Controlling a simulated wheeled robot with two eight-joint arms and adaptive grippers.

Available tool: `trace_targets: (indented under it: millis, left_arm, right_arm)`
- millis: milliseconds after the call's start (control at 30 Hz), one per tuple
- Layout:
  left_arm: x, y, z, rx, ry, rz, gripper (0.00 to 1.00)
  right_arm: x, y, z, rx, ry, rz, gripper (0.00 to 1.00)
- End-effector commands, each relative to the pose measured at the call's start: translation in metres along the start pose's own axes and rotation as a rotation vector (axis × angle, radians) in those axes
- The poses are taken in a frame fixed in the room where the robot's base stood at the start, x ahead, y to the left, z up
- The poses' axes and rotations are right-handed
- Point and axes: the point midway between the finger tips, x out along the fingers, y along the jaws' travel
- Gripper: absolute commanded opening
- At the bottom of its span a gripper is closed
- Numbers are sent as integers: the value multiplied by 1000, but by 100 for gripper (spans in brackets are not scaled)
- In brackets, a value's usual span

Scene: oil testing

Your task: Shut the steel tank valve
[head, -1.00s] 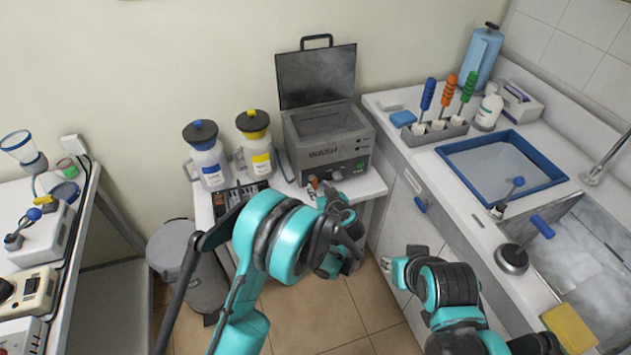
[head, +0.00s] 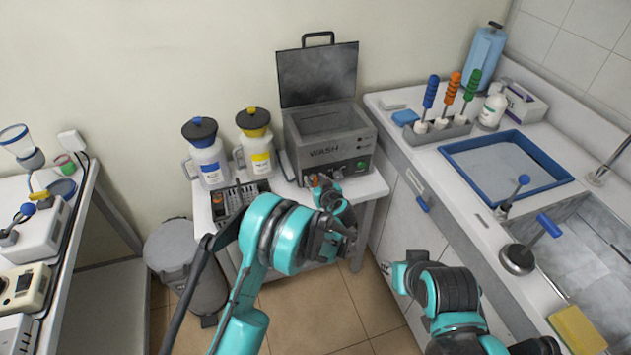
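The steel tank (head: 318,135), marked WASH, stands on the small white table with its lid raised. A small orange-brown valve handle (head: 313,180) shows low on its front, partly hidden by my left gripper. My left gripper (head: 324,187) is at the tank's lower front, right beside the valve; I cannot tell whether it touches it. Its fingers are small and overlapped by the hand, so their opening is unclear. My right gripper (head: 387,268) is low in front of the sink cabinet, well away from the tank. Its fingertips are too small to read.
A blue-capped jug (head: 207,160) and a yellow-capped jug (head: 257,147) stand left of the tank, with a dark rack (head: 240,198) in front. A grey bin (head: 180,250) is on the floor. The counter with a blue tray (head: 555,178) and sink is at right.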

Motion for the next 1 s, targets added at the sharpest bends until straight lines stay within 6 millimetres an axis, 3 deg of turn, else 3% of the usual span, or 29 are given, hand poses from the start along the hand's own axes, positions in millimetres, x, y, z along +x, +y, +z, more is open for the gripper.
trace_targets:
  millis: [33, 133, 167, 633, 1000]
  left_arm:
    - [0, 0, 0, 0, 0, 0, 29]
    - [0, 0, 0, 0, 0, 0, 3]
    - [0, 0, 0, 0, 0, 0, 0]
    - [0, 1, 0, 53, -1, -23, 0]
    - [0, 5, 1, 310, -1, -129, 0]
  right_arm:
    - [0, 0, 0, 0, 0, 0, 32]
    - [0, 0, 0, 0, 0, 0, 32]
    - [0, 0, 0, 0, 0, 0, 32]
    - [0, 0, 0, 0, 0, 0, 32]
    - [0, 0, 0, 0, 0, 0, 32]
